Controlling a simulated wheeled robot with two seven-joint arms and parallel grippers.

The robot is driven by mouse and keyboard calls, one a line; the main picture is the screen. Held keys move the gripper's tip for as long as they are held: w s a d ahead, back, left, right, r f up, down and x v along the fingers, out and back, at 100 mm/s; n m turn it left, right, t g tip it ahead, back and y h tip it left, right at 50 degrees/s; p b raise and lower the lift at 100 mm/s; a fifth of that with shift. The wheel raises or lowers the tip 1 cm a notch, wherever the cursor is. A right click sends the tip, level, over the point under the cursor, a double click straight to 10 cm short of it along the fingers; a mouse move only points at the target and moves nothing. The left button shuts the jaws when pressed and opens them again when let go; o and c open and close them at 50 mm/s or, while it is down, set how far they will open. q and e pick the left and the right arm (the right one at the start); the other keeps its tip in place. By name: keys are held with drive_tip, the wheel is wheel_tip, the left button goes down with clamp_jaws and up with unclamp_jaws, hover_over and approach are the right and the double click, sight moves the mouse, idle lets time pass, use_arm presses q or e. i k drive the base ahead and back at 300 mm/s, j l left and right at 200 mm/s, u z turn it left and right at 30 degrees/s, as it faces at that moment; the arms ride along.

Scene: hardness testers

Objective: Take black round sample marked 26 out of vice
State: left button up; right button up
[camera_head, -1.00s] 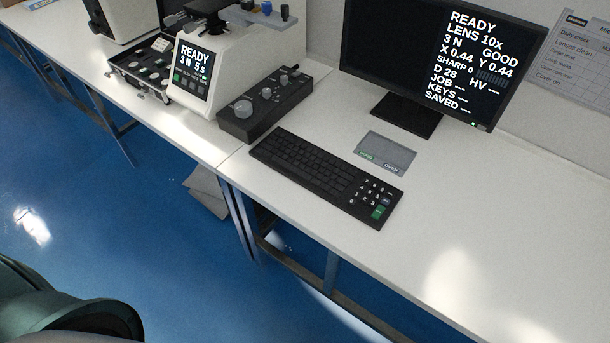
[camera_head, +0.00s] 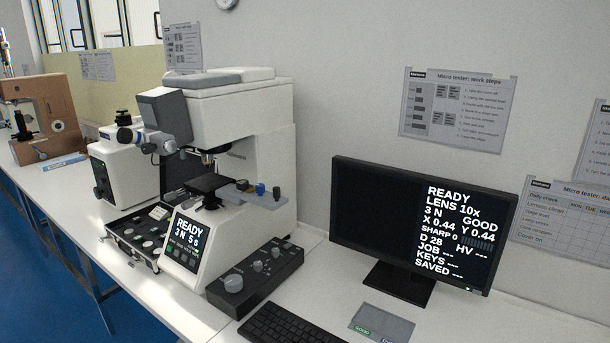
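A white micro hardness tester (camera_head: 240,122) stands on the bench left of centre, with a dark stage (camera_head: 205,184) under its lens. A vice and the black round sample marked 26 cannot be made out at this size. An open black case (camera_head: 136,236) with several round samples lies left of the tester's front screen (camera_head: 187,242); their marks are too small to read. Neither of my grippers is in view.
A black control box (camera_head: 255,280) and a keyboard (camera_head: 290,326) are in front of the tester. A monitor (camera_head: 385,215) stands to the right. Another white instrument (camera_head: 118,170) and a brown machine (camera_head: 45,118) stand further left. A grey card (camera_head: 381,322) lies below the monitor.

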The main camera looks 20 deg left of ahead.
sight(243, 185)
drive_tip(key=j+z, duration=0.25)
drive_tip(key=j, duration=0.3)
drive_tip(key=j+z, duration=0.3)
drive_tip(key=j, duration=0.3)
drive_tip(key=j+z, duration=0.25)
drive_tip(key=j, duration=0.3)
drive_tip(key=k+j+z, duration=0.15)
drive_tip(key=j+z, duration=0.15)
drive_tip(key=j, duration=0.25)
